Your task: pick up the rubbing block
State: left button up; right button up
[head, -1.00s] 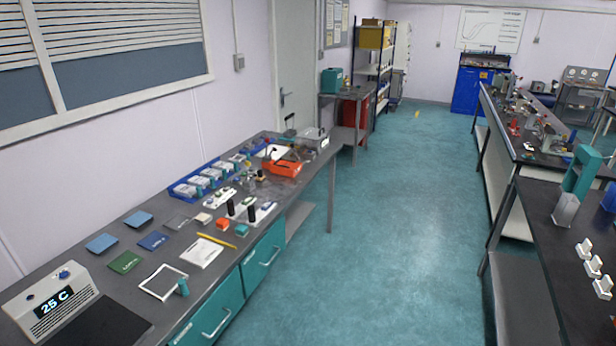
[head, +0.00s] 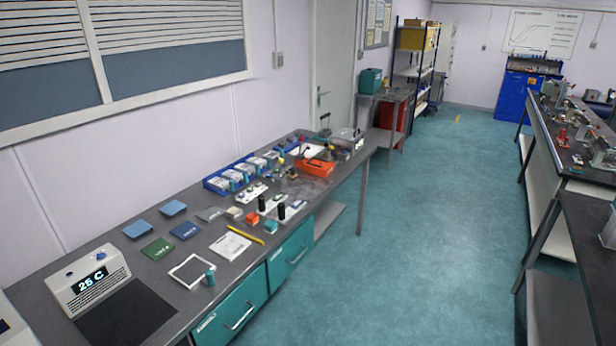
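Several small blocks lie on the long grey bench (head: 165,262) at the left. One is a beige block (head: 234,212), one an orange block (head: 252,219) and one a teal block (head: 271,227). I cannot tell for sure which of them is the rubbing block. Green (head: 157,249) and blue (head: 186,231) flat sheets lie to their left, with two lighter blue sheets behind. Neither of my grippers is in view.
A white frame (head: 191,271), a small teal cylinder (head: 210,276), a white pad (head: 231,245) and a yellow pencil (head: 246,234) lie near the bench's front edge. A display box (head: 88,282) stands at the near end. The teal floor (head: 420,240) is clear up to the right-hand benches.

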aim_at(293, 175)
jog(key=z, duration=1.15)
jog(key=i, duration=4.75)
jog(key=u, duration=2.4)
